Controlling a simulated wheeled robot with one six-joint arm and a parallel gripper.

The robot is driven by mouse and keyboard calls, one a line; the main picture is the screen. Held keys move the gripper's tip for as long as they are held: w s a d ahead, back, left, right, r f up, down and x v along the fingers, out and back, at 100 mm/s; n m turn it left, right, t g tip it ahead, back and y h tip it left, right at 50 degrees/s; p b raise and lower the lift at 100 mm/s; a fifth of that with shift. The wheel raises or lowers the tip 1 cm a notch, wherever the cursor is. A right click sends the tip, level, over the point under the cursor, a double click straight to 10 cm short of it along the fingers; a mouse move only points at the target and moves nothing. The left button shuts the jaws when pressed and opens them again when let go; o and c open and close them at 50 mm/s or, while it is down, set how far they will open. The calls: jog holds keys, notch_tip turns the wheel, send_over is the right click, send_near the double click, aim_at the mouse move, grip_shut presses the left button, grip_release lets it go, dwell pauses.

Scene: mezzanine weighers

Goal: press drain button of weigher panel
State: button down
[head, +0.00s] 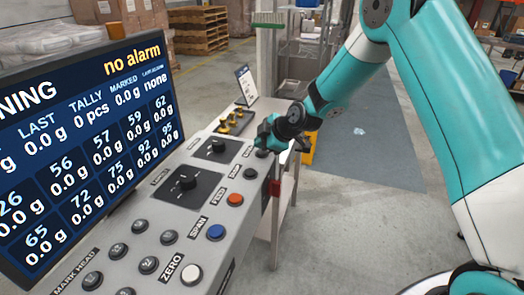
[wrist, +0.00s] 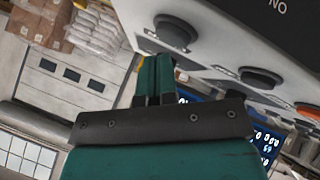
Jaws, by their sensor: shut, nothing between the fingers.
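The weigher panel (head: 150,215) is a grey sloping console in the head view. Along its right edge run a white ZERO button (head: 192,274), a blue button (head: 216,232), an orange-red button (head: 235,199) and a dark button (head: 250,174). Another dark button lies farther up, partly hidden by my gripper (head: 263,143). The small labels there are too small to read surely, so I cannot tell which is drain. My gripper is shut and empty, close over the far buttons. In the wrist view its fingers (wrist: 154,80) point towards a dark button (wrist: 176,32); contact is not clear.
A screen (head: 85,150) reading "no alarm" stands left of the panel. Two black dial plates (head: 187,187) and yellow-topped parts (head: 234,121) sit beside the buttons. Open floor lies to the right; pallets (head: 198,30) and shelving stand behind.

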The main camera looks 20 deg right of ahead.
aim_at(261, 153)
jog(key=shift+r, duration=0.25)
jog(key=shift+r+p, duration=1.15)
jog(key=shift+r, duration=1.35)
jog(key=shift+s+r, duration=0.1)
jog(key=shift+r, duration=0.05)
jog(key=s+a+r+m+g, duration=0.25)
jog(key=s+r, duration=0.25)
jog(key=s, duration=0.5)
jog(key=s+a+r+m+g, duration=0.25)
jog(key=s+r, duration=0.35)
jog(key=s, duration=0.3)
jog(key=s+r+m+g+h, duration=0.1)
jog(key=s+m, duration=0.3)
jog(key=s, duration=1.5)
jog(key=shift+s+d+r+g, duration=0.25)
jog(key=shift+d+r+g, duration=0.2)
jog(key=shift+g, duration=0.25)
